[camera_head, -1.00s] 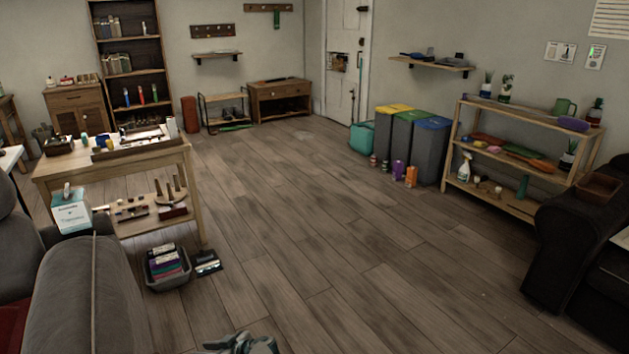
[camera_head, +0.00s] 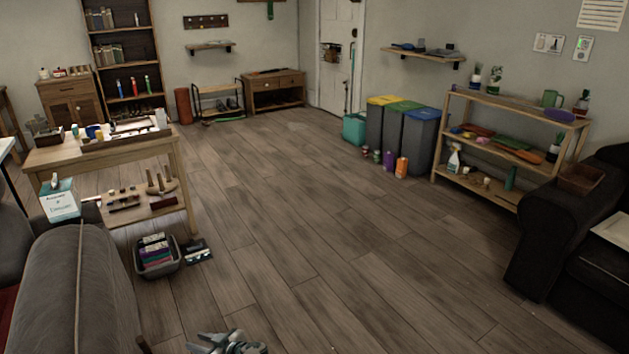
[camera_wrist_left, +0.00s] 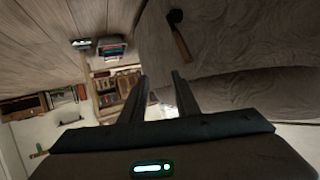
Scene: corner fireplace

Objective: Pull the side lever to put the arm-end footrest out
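A grey padded sofa or armchair (camera_head: 80,290) fills the lower left of the head view. In the left wrist view its grey side (camera_wrist_left: 235,50) takes up the upper right. A side lever (camera_wrist_left: 182,42), a short wooden handle on a dark round pivot, is on that side. In the head view only a small brown tip of the lever (camera_head: 143,344) shows at the bottom edge. My left gripper (camera_wrist_left: 160,78) is open and empty, its fingers apart and clear of the lever. It also shows, partly cut off, at the bottom of the head view (camera_head: 230,345). My right gripper is out of view. No footrest can be made out.
A grey basket (camera_head: 158,256) and a small dark box (camera_head: 197,251) lie on the floor beside the wooden table (camera_head: 120,153). A dark sofa (camera_head: 570,220) stands at the right. The wooden floor in the middle is clear.

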